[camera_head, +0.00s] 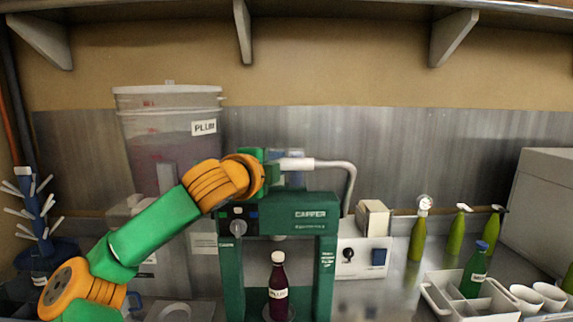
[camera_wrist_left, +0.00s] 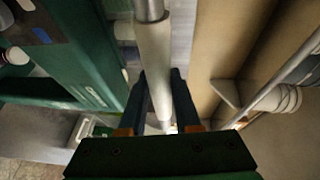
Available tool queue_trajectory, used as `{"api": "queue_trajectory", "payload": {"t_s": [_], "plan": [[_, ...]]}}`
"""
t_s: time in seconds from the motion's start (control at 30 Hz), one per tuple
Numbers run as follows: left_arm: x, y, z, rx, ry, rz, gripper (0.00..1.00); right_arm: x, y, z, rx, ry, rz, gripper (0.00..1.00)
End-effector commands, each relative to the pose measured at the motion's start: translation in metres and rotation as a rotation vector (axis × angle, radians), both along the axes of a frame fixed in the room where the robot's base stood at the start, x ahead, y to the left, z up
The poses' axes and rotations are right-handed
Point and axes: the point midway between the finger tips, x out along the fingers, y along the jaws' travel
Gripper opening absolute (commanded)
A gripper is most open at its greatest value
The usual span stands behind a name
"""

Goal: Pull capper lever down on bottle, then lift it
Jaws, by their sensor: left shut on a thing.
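The green capper (camera_head: 318,228) stands at the middle of the counter. A dark red bottle (camera_head: 278,292) with a cream cap stands upright between its posts, below the crosspiece, with a gap above the cap. The capper lever (camera_head: 349,185) is a bent grey bar; its pale grip reaches left, roughly level, above the capper body. My left gripper (camera_head: 277,165) is shut on that grip. In the left wrist view the lever (camera_wrist_left: 153,55) runs between the two dark fingers of my left gripper (camera_wrist_left: 160,85). My right gripper is not in view.
A lidded plum bucket (camera_head: 165,125) stands behind my left arm. Right of the capper are a switch box (camera_head: 362,258), green bottles (camera_head: 455,235), a white tray (camera_head: 430,292) and white cups (camera_head: 549,295). A bottle rack (camera_head: 38,215) is far left.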

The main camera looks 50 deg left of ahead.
Motion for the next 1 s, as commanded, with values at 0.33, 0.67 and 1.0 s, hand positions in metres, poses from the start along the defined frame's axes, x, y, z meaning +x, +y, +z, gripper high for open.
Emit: {"api": "queue_trajectory", "payload": {"t_s": [0.33, 0.67, 1.0], "plan": [[-0.0042, 0.0043, 0.0021, -0.047, 0.042, 0.0, 0.0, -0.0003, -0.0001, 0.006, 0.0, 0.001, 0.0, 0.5], [-0.0045, 0.0047, 0.0024, -0.049, 0.043, 0.001, 0.0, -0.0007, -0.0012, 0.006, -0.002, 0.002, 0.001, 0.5], [-0.0044, 0.0045, 0.0021, -0.049, 0.043, 0.001, 0.61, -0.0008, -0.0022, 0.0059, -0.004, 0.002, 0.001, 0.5]]}}
